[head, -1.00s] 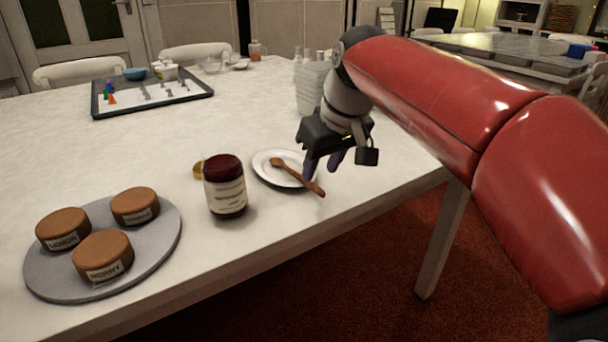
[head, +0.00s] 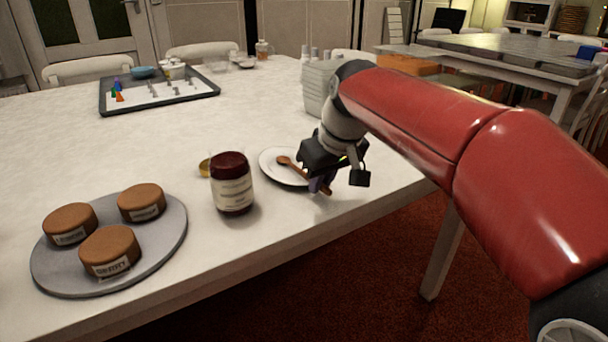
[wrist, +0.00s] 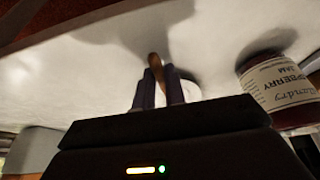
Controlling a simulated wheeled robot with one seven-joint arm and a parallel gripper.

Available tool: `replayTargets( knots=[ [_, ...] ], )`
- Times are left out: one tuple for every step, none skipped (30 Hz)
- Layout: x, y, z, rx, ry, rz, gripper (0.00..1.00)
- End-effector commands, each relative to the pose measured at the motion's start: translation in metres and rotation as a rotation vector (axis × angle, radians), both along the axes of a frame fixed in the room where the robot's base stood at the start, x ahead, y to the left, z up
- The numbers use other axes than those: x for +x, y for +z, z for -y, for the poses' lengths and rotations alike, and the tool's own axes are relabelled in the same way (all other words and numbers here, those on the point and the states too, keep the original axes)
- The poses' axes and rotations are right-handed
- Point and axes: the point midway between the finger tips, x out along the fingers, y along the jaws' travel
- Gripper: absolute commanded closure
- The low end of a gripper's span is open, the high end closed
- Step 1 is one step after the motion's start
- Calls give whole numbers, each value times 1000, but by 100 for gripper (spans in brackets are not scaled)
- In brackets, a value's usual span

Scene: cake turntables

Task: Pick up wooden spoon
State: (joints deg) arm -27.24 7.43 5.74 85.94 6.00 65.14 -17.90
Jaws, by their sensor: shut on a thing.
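The wooden spoon (head: 294,168) lies across a small white plate (head: 271,164), its bowl end over the plate and its handle reaching past the rim to the lower right. My gripper (head: 319,185) is down at the handle, with its fingers shut on it. In the wrist view, the spoon's brown wood (wrist: 156,62) shows between the two dark fingers of my gripper (wrist: 157,76). The part of the handle between the fingers is partly hidden. The spoon still appears to be at the plate.
A dark red jam jar (head: 232,184) stands left of the plate, with a gold lid (head: 206,167) behind it. A grey turntable (head: 168,254) with three small cakes is at lower left. A tray (head: 205,95) and stacked containers (head: 316,88) stand farther back. The table's front edge is close.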

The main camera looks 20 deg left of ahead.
Motion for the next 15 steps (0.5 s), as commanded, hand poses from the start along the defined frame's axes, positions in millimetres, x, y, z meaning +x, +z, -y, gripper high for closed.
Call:
replayTargets(
  knots=[
    [0, 0, 0, 0, 0, 0, 100],
    [0, 0, 0, 1, 0, 1, 100],
    [0, 0, 0, 1, 0, 1, 100],
    [0, 0, 0, 1, 0, 1, 100],
    [0, 0, 0, 1, 0, 1, 100],
    [0, 0, 0, 1, 0, 1, 100],
    [0, 1, 0, 1, 0, 1, 100],
    [0, 1, 0, 1, 0, 1, 100],
    [0, 3, 0, 1, 0, 1, 100],
    [0, 4, 0, 1, 0, 1, 100],
    [0, 6, 0, 1, 0, 2, 100],
    [1, 10, 0, 2, 0, 3, 100],
    [1, 13, 0, 2, 0, 3, 100],
    [1, 17, 0, 2, 0, 3, 100],
    [1, 23, 0, 2, 0, 3, 100]
  ],
)
